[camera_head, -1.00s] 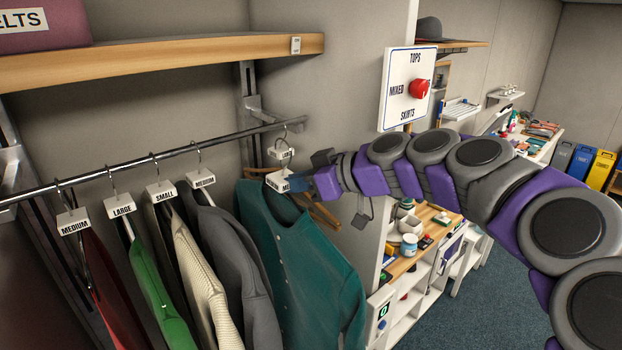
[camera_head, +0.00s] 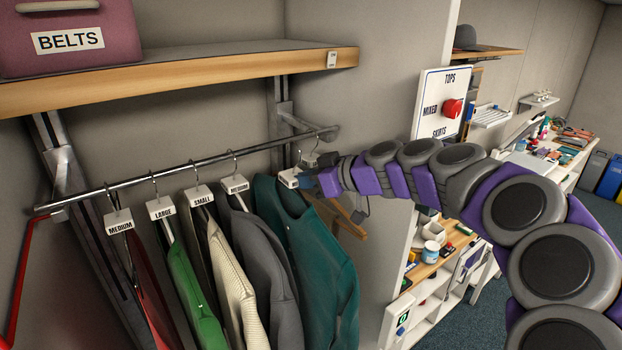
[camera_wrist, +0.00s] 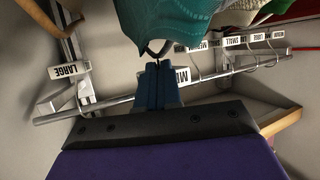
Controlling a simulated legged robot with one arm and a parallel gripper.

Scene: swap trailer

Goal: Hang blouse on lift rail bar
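The teal blouse (camera_head: 315,245) hangs upright at the right end of the row; it also shows in the wrist view (camera_wrist: 165,18). My gripper (camera_head: 306,179) is at the top of its hanger. In the wrist view, my gripper's blue fingers (camera_wrist: 158,84) are together on the hanger just below its hook, with a medium label beside them. The lift rail bar (camera_head: 190,164) runs behind the row; it also shows in the wrist view (camera_wrist: 100,108). I cannot tell whether the blouse's hook sits over the bar.
Red, green (camera_head: 192,290), cream (camera_head: 232,285) and grey (camera_head: 265,265) garments hang on the bar to the left. A wooden hanger (camera_head: 345,218) is close to the blouse's right. A shelf (camera_head: 180,80) with a belts box (camera_head: 65,38) is above.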

